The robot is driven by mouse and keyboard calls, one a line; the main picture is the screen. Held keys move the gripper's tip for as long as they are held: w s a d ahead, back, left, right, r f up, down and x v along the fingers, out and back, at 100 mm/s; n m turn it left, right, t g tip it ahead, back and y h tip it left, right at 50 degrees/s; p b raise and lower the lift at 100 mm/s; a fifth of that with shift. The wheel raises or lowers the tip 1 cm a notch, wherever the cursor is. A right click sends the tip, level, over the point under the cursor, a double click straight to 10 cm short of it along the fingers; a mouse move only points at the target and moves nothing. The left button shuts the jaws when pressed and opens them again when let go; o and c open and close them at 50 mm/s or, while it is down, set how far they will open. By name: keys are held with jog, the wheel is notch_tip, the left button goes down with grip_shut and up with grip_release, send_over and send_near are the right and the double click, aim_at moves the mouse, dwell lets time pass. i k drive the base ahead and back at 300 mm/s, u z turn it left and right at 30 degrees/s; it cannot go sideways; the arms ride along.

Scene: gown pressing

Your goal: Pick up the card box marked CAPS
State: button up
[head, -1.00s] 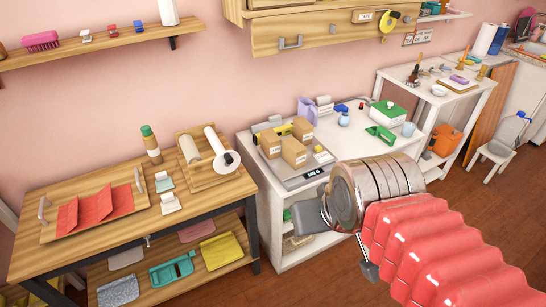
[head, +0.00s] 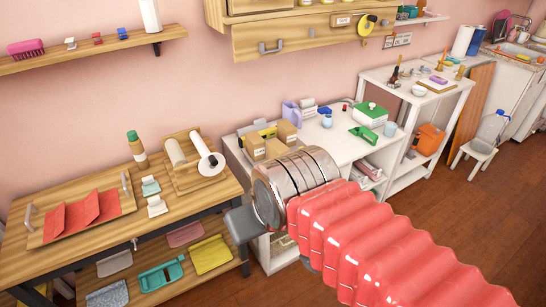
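Three small brown card boxes stand close together on the white table (head: 335,137): one at the left (head: 254,146), one at the back right (head: 287,132), and one in front (head: 276,149), partly hidden by my arm. Their markings are too small to read, so I cannot tell which says CAPS. My gripper (head: 243,224) shows only as a grey part at the wrist's left end, in front of the white table's left end and below the boxes in the picture. Whether it is open or shut does not show.
A wooden table (head: 110,240) with a red cloth (head: 82,213) on a tray and a paper roll (head: 206,163) stands at the left. A green-lidded box (head: 370,114) and a green scoop (head: 363,134) are right of the boxes.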

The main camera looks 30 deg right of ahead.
aim_at(275, 148)
jog(key=z, duration=0.05)
jog(key=i, duration=1)
jog(key=u, duration=0.05)
